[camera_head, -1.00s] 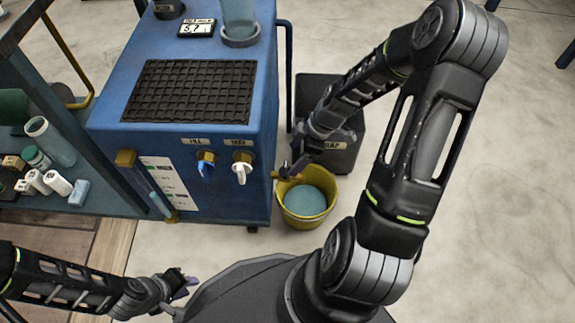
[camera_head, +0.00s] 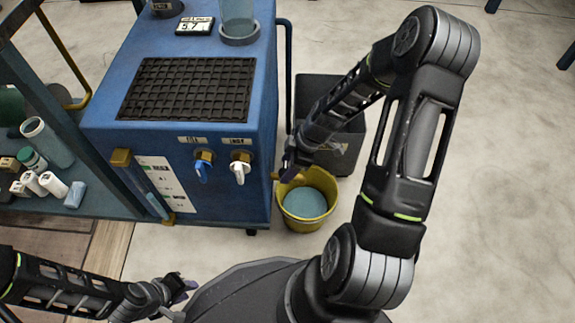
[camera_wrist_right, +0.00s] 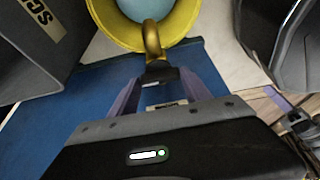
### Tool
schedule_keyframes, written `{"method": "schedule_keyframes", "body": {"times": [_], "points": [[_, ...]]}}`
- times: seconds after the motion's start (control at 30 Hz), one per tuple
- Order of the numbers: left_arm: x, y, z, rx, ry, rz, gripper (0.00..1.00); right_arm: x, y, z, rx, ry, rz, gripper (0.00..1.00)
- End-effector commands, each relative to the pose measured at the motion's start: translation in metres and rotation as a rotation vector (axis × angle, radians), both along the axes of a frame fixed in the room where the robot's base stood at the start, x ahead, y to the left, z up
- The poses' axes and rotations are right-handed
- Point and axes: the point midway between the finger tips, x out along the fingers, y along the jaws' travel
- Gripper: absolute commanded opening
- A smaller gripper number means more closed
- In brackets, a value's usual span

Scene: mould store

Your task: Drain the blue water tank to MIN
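The blue water tank (camera_head: 228,193) stands left of centre in the head view. On its front are a tap with a blue handle (camera_head: 203,170) and one with a white handle (camera_head: 240,170). A sight tube (camera_head: 146,190) runs down its left corner; its level is too small to read. My right gripper (camera_head: 288,172) is low at the tank's right side. In the right wrist view, its two purple fingers (camera_wrist_right: 160,85) flank a dark piece at the base of a brass spout (camera_wrist_right: 152,40); contact is unclear. My left gripper (camera_head: 182,290) is away from the tank, at bottom left.
A yellow bucket (camera_head: 331,186) with bluish water stands on the floor beneath the spout, right of the tank. A dark grey bin (camera_head: 350,145) is behind it. A shelf with small bottles (camera_head: 48,182) is at the left. The floor at the right is clear.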

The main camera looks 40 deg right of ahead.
Motion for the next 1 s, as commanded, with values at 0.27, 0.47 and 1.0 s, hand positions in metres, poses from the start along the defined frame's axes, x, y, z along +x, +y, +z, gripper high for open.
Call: {"method": "schedule_keyframes", "body": {"times": [0.27, 0.47, 1.0], "points": [[0.0, 0.0, 0.0, 0.0, 0.0, 0.0, 0.27, 0.0, 0.0, 0.0, 0.0, 0.0, 0.0, 0.32], [0.0, 0.0, 0.0, 0.0, 0.0, 0.0, 0.27, 0.0, 0.0, 0.0, 0.0, 0.0, 0.0, 0.16], [0.002, 0.0, -0.01, 0.001, -0.004, 0.003, 0.27, -0.002, 0.003, 0.0, -0.002, -0.001, -0.407, 0.14]]}}
